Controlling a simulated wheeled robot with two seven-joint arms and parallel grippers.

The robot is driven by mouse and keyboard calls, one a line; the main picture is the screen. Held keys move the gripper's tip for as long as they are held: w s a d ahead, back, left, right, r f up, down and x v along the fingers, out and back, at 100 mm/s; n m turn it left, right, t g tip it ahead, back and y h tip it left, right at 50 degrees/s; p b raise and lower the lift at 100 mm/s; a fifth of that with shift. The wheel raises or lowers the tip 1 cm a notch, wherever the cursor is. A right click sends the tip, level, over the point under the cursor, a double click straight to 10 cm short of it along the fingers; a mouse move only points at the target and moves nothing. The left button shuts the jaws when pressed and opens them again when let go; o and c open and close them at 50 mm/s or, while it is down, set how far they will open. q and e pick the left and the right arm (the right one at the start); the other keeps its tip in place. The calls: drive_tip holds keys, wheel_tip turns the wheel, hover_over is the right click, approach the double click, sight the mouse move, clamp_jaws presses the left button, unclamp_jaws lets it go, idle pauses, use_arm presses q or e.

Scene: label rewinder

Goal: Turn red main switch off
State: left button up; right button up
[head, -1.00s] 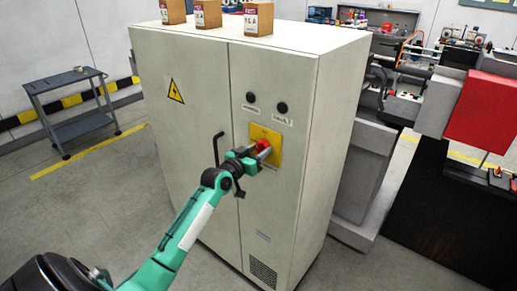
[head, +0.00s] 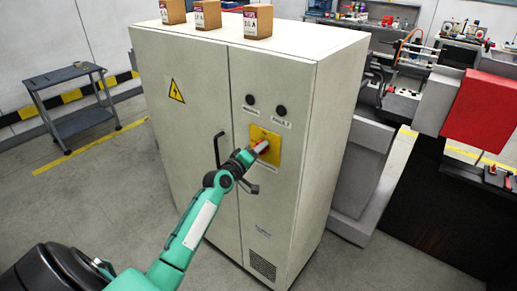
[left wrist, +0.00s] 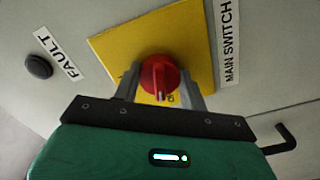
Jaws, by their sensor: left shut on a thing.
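The red main switch (left wrist: 158,76) is a round knob on a yellow plate (left wrist: 105,50), with a "MAIN SWITCH" label beside it in the left wrist view. In the head view the yellow plate (head: 272,151) is on the right door of the grey cabinet (head: 190,120). My left gripper (left wrist: 160,92) is shut on the red knob, with one finger on each side of it. In the head view the left gripper (head: 257,150) hides most of the knob. My right gripper is not in view.
A black door handle (head: 217,150) is just left of my left gripper. Two black buttons (head: 266,104) are above the yellow plate. Several small boxes (head: 208,14) stand on the cabinet. A grey cart (head: 75,100) stands at the left, with open floor before it.

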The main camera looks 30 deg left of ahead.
use_arm(q)
drive_tip(key=shift+r+n+p, duration=0.1)
drive_tip(key=shift+n+p, duration=0.45)
drive_tip(key=shift+n, duration=1.05)
drive_tip(key=o, duration=1)
drive_tip(key=shift+c, duration=0.2)
drive_tip(key=s+a+b, duration=0.1)
drive_tip(key=s+b, duration=0.3)
drive_tip(key=s, duration=0.9)
drive_tip(key=shift+s, duration=0.4)
